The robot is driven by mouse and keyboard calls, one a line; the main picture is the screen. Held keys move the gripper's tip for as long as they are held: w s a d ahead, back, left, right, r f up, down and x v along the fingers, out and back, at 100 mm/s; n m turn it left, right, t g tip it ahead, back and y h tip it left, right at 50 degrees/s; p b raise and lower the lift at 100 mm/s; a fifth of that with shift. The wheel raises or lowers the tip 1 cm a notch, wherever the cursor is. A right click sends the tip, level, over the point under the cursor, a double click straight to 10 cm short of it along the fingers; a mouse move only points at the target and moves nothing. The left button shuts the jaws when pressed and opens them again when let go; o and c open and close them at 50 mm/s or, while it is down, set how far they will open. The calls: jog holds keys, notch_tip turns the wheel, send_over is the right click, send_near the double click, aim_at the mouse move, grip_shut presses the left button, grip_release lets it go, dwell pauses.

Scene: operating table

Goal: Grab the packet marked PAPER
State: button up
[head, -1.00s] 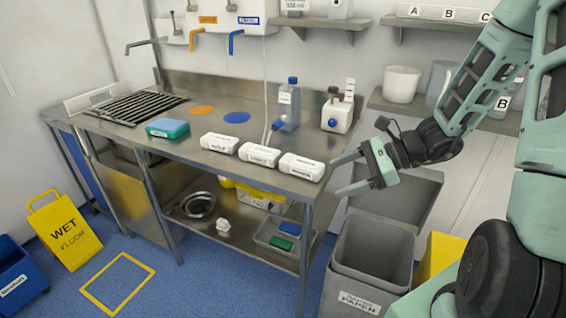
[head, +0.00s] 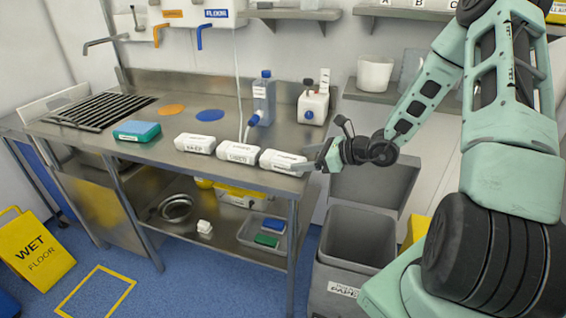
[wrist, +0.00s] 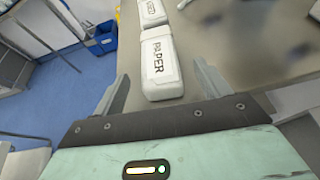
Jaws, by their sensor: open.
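The white packet marked PAPER (wrist: 160,62) lies in the wrist view with its near end between my two spread fingers. My gripper (wrist: 160,78) is open and empty; whether the fingers are level with the packet is hard to tell. In the head view my gripper (head: 310,160) is at the right end of the steel table, beside the rightmost white packet (head: 282,160). That packet fits the PAPER one by position, but its print is unreadable there. A middle packet (head: 238,153) and a left packet (head: 195,143) lie in the same row.
A grey bin (head: 357,238) stands below my gripper. The table front left of the packets is clear.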

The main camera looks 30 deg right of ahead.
aim_at(293, 159)
jog(key=shift+p+x, duration=0.4)
jog(key=shift+x, duration=2.75)
jog(key=c, duration=1.1)
